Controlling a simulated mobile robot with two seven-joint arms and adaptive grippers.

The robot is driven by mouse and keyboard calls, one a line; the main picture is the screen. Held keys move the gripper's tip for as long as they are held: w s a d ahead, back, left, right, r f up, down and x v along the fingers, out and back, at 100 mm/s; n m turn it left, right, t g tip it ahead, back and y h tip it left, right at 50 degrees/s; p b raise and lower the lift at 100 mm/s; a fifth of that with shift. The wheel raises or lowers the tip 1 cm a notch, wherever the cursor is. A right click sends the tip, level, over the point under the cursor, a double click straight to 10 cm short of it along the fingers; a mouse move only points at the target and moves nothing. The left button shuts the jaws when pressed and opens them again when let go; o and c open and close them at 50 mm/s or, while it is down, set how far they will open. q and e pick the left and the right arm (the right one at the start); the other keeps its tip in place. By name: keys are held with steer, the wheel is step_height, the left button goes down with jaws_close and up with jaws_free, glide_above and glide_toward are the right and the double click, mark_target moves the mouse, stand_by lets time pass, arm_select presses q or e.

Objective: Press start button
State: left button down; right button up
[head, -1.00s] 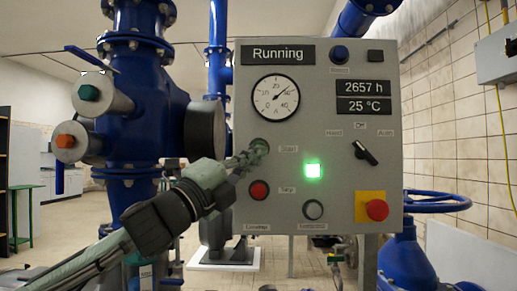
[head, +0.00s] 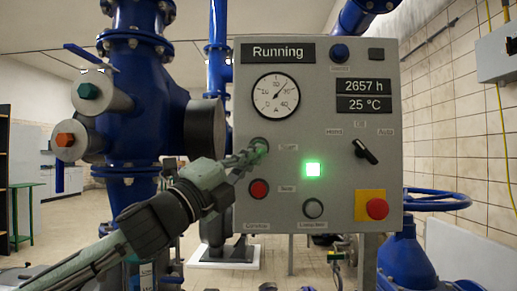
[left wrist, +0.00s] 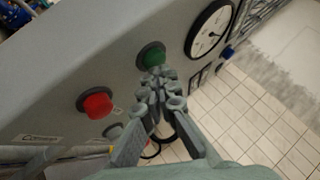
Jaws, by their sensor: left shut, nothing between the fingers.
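The grey control panel (head: 335,215) stands in front of me; its display (head: 278,53) reads "Running". The start button is green in the left wrist view (left wrist: 152,55), and its dark ring (head: 259,144) shows in the head view beside the "Start" label. My left gripper (head: 256,152) is shut and empty, with its fingertips at the start button, covering part of it. In the left wrist view the fingertips (left wrist: 162,76) overlap the button's lower edge; I cannot tell whether they touch it. A green lamp (head: 313,170) glows on the panel. My right gripper is not in view.
A red button (head: 259,189) sits just below the start button. A red emergency stop (head: 377,209) on a yellow plate is at the lower right. A black selector knob (head: 366,151) is above it. Large blue pipework (head: 140,110) stands close on the left.

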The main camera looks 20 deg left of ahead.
arm_select(q)
steer(key=s, duration=0.1)
steer(key=s+d, duration=0.1)
steer(key=s, duration=0.3)
steer(key=shift+s+d, duration=0.15)
steer(key=shift+d, duration=0.1)
stand_by(0.7)
